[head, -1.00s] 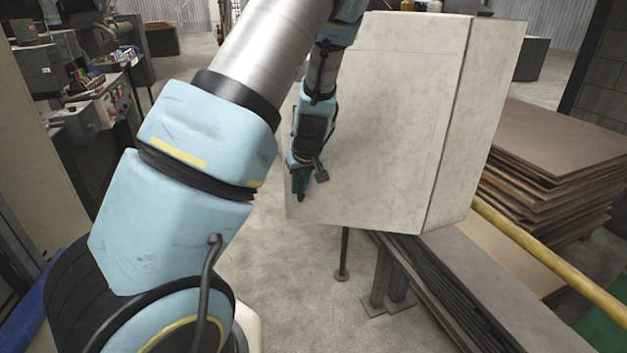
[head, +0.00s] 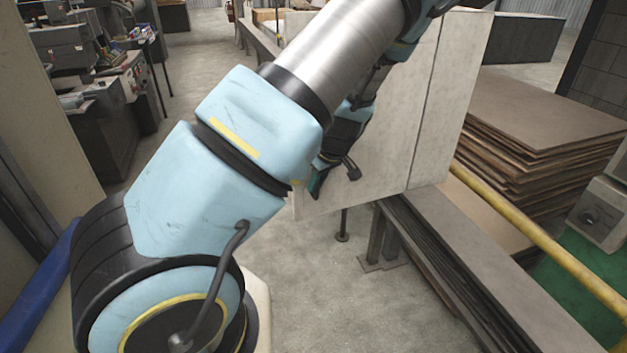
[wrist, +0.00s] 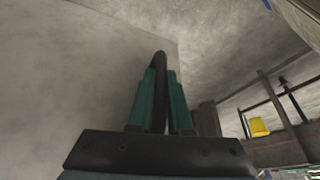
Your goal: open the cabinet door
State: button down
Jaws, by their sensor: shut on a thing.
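The pale grey cabinet (head: 441,95) stands right of centre in the head view, with its side face on the right. Its door (head: 385,150) faces me and is partly hidden by my arm. I see no clear gap at the door's edge, so I cannot tell whether it is ajar. My gripper (head: 316,183) is at the lower left part of the door, partly hidden by my arm. In the wrist view, its green fingers (wrist: 158,105) are closed around a dark bar-like handle (wrist: 159,62) beside the pale door panel (wrist: 70,70).
A yellow rail (head: 540,255) and a bench with stacked dark strips (head: 440,250) run along the right. Stacked brown sheets (head: 540,130) lie behind them. Machines (head: 110,110) stand at the left. Concrete floor (head: 320,290) is clear in front of the cabinet.

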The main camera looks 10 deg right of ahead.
jog(key=shift+s, duration=0.15)
jog(key=c, duration=0.8)
grip_release()
jog(key=shift+c, duration=0.2)
jog(key=shift+d, duration=0.1)
jog(key=b+v, duration=0.1)
jog(key=v, duration=0.9)
jog(key=shift+r, duration=0.4)
jog(key=shift+s, duration=0.1)
jog(key=s+a+r+m+g+h, duration=0.1)
jog(key=s+a+r+m, duration=0.1)
jog(key=s+a, duration=0.4)
jog(key=s+a+r+m+g+h, duration=0.1)
jog(key=s+a+r+m, duration=0.2)
jog(key=a, duration=0.9)
jog(key=s+m, duration=0.2)
jog(key=s, duration=0.1)
jog(key=shift+a+m+h, duration=0.3)
jog(key=shift+a+h, duration=0.05)
jog(key=shift+h, duration=0.05)
